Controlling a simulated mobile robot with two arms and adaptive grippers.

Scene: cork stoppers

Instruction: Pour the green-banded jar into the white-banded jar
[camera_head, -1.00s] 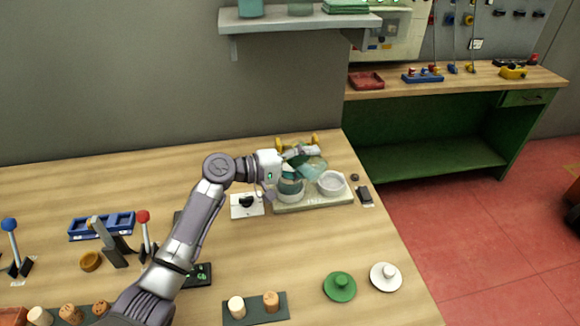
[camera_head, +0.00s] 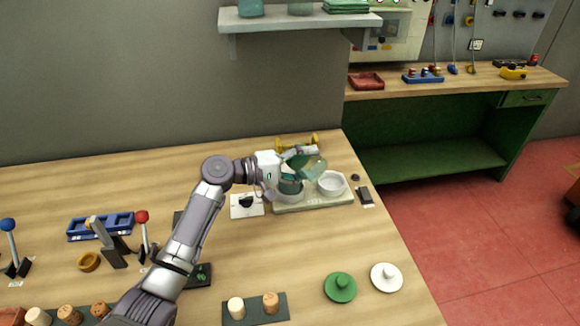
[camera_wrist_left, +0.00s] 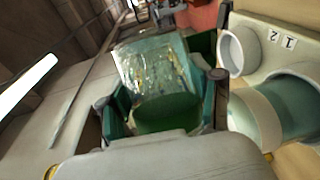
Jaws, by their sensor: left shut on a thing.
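My left gripper (camera_head: 284,163) is shut on the green-banded jar (camera_head: 313,169), a clear teal glass jar held tilted above the tray. In the left wrist view the jar (camera_wrist_left: 152,68) lies between the green finger pads, with its green band or base nearest the palm and small speckled contents inside. Below it, a teal jar with a pale band (camera_head: 290,188), seemingly the white-banded jar, stands upright on the left of the tray; it also shows in the left wrist view (camera_wrist_left: 256,118). I cannot tell whether anything is falling between the jars. My right gripper is out of view.
The pale tray (camera_head: 315,202) also bears an empty-looking white cup (camera_head: 331,182). A yellow dumbbell-shaped thing (camera_head: 297,142) lies behind. A white card with a black knob (camera_head: 246,205) is left of the tray. Green (camera_head: 340,287) and white (camera_head: 386,277) lids lie in front.

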